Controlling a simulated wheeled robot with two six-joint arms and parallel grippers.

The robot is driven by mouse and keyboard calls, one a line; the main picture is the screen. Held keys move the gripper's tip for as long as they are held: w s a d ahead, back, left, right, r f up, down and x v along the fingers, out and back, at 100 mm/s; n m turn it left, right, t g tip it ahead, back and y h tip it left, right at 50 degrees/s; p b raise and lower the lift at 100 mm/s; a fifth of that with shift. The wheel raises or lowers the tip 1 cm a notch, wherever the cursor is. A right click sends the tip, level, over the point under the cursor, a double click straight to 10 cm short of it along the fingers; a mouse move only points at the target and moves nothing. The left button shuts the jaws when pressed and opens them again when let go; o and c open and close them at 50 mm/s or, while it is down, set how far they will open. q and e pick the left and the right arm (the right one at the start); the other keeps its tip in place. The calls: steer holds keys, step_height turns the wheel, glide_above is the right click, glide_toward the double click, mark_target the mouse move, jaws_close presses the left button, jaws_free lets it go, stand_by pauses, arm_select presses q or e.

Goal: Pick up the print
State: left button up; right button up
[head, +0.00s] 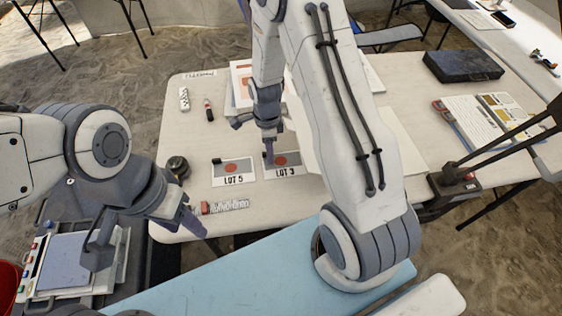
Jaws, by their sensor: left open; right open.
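A white sheet with an orange-red printed patch (241,68), which looks like the print, lies at the back of the table, partly hidden behind my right arm. My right gripper (269,157) points down over the LOT 3 card (290,172), in front of that sheet. Its jaws are open and I see nothing held in them. My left gripper (146,238) is open and empty at the table's front left edge, left of and below the LOT 5 card (233,180). Both cards carry a reddish round mark.
On the table (205,142) are a dark round object (178,167), a red-capped marked stick (225,206), a small red and black item (208,110) and a white dotted strip (184,99). A black box (463,66) and a colour chart (484,118) lie right.

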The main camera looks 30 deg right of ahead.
jaws_close()
